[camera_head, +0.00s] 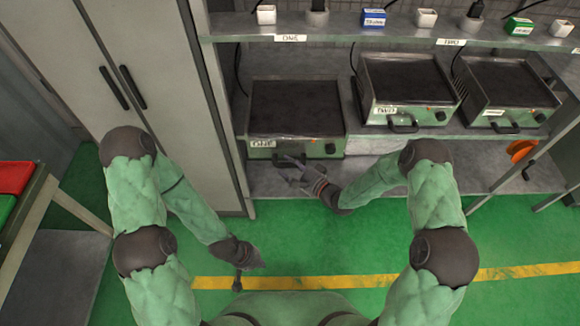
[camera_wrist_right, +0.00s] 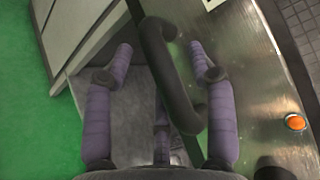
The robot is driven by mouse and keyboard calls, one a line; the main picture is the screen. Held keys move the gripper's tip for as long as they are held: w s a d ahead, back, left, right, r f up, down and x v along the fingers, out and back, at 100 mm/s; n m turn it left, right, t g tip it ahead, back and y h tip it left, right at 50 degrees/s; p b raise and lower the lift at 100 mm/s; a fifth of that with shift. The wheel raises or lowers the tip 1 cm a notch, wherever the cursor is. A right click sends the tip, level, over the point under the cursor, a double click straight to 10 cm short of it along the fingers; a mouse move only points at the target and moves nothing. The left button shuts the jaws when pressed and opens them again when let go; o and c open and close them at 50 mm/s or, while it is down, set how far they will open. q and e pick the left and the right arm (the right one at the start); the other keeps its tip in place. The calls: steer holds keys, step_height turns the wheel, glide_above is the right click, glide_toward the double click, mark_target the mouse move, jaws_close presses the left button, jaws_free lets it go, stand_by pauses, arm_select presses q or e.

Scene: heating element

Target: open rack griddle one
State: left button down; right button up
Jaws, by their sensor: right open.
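Griddle one (camera_head: 297,107) stands at the left of the rack, with a dark flat top and a steel front labelled "ONE". Its black bar handle (camera_wrist_right: 168,75) crosses between my right gripper's two fingers in the right wrist view, nearer the right finger; contact cannot be told. My right gripper (camera_head: 289,169) is open in front of the griddle's lower front and partly covers the handle in the head view. It also shows in the wrist view (camera_wrist_right: 160,52). My left gripper (camera_head: 238,280) hangs low over the floor, empty; its jaws are too small to judge.
Griddle two (camera_head: 408,82) and a third griddle (camera_head: 507,88) stand to the right on the rack. A tall grey cabinet (camera_head: 150,60) borders the rack on the left. The green floor (camera_head: 320,240) in front is clear.

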steer(key=v, duration=1.2)
steer(key=shift+f, duration=0.1)
step_height(320, 180, down, 7)
steer(key=s+n+g+h, duration=0.2)
steer(key=h, duration=0.2)
steer(key=s+f+n+g+h, duration=0.2)
steer(key=s+f+n+g, duration=0.1)
steer(key=s, duration=0.6)
steer(key=s+f+n+g+h, duration=0.1)
steer(key=s+f+n+g, duration=0.2)
steer(key=s, duration=0.7)
step_height(320, 180, down, 2)
steer(key=g, duration=0.3)
steer(key=shift+d+f+h, duration=0.25)
steer(key=shift+d+h, duration=0.1)
steer(key=shift+h, duration=0.05)
